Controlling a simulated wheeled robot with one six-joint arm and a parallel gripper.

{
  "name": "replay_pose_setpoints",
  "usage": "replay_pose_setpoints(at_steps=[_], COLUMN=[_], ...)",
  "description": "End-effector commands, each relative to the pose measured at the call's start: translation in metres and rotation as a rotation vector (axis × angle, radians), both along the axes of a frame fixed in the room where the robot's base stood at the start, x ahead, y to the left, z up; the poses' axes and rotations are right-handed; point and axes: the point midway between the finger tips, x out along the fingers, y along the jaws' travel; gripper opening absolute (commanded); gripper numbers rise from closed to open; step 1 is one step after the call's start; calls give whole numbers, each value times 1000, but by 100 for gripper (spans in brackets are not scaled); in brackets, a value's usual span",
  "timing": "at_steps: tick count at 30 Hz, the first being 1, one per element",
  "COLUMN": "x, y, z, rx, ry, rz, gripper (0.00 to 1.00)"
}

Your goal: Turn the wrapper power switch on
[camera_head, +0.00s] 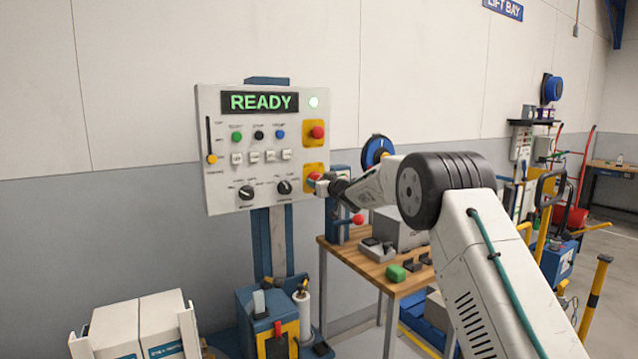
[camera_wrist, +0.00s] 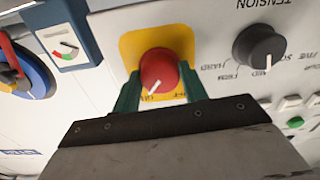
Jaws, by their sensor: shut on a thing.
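The power switch is a red rotary knob (camera_wrist: 158,68) on a yellow plate (camera_wrist: 130,48) at the panel's lower right. A white pointer line on the knob slants toward the lower left in the wrist view. My gripper (camera_wrist: 160,85) is shut on the knob, with a green finger on each side. In the head view my gripper (camera_head: 323,184) reaches the panel from the right and partly covers the knob (camera_head: 313,178).
A red push button (camera_head: 317,132) on another yellow plate sits just above. Two black dials (camera_head: 284,187) and a slider (camera_head: 211,158) are left of the knob. A wooden table (camera_head: 368,268) with boxes stands below my arm. A blue machine (camera_head: 262,318) stands under the panel.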

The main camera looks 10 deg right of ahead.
Motion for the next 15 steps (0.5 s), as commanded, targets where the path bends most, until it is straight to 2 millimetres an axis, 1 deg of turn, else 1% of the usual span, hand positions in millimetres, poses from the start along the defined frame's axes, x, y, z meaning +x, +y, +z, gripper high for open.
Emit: replay_pose_setpoints(at_steps=[6,15], x=[0,0], y=[0,0], z=[0,0], rx=[66,90], ry=[21,29], rz=[0,0], gripper=[20,20])
